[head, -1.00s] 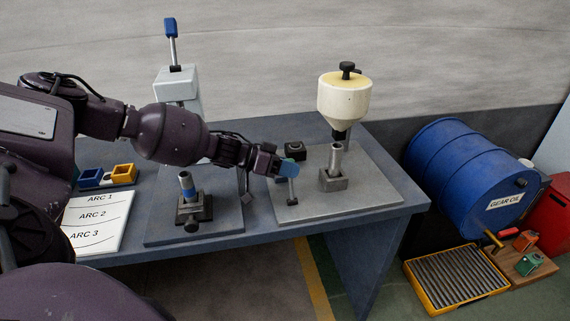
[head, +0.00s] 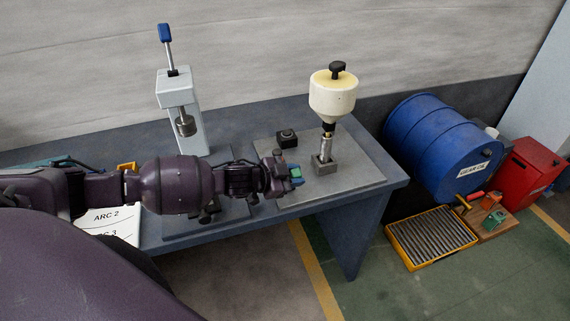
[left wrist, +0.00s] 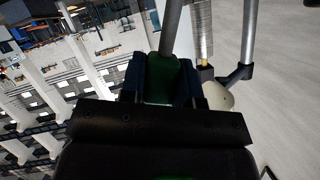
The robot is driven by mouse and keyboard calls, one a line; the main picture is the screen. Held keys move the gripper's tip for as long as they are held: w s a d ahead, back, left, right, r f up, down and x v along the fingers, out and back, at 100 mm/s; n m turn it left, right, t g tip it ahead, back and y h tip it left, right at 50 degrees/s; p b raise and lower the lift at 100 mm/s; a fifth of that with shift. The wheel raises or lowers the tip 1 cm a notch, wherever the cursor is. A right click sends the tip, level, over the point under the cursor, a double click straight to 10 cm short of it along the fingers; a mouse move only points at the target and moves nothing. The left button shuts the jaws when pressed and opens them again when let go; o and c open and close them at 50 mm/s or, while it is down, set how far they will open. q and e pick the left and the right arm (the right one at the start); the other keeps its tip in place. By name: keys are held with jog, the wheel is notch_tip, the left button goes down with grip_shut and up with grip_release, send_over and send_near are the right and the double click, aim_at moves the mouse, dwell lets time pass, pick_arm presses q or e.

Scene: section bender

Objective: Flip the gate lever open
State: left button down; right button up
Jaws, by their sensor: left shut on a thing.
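My left gripper (head: 292,174) is at the front of the grey plate (head: 350,182), left of the cream hopper (head: 332,95). Its blue fingers (left wrist: 131,80) are shut on a green grip, which I take to be the gate lever's handle (left wrist: 163,78). A metal rod (left wrist: 171,28) runs up from the grip in the left wrist view. In the head view only a little green shows between the jaws, and the gripper hides the rest of the lever. I cannot tell the lever's angle. My right gripper is not in view.
A metal tube in a block (head: 323,166) stands under the hopper, close right of my gripper. A small black block (head: 286,137) lies behind it. A grey press with a blue-handled lever (head: 178,95) stands further left. A blue drum (head: 440,145) is beyond the table's right end.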

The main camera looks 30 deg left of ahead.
pick_arm(q)
jog(key=shift+s+d+f+m+t+y, duration=0.3)
jog(key=shift+s+d+f+m+t, duration=0.1)
jog(key=shift+m, duration=0.2)
jog(key=c, duration=0.8)
grip_release()
jog(key=shift+c, duration=0.2)
jog(key=v, duration=1)
jog(key=shift+s+a+r, duration=0.2)
jog(key=shift+s+r, duration=0.05)
jog(key=s+d+f+n+y, duration=0.4)
jog(key=s+f+n+y, duration=0.2)
jog(key=s+f+n, duration=0.5)
jog(key=s+f, duration=0.3)
jog(key=f, duration=0.1)
jog(key=shift+s+g+y, duration=0.3)
jog(key=shift+g+y, duration=0.1)
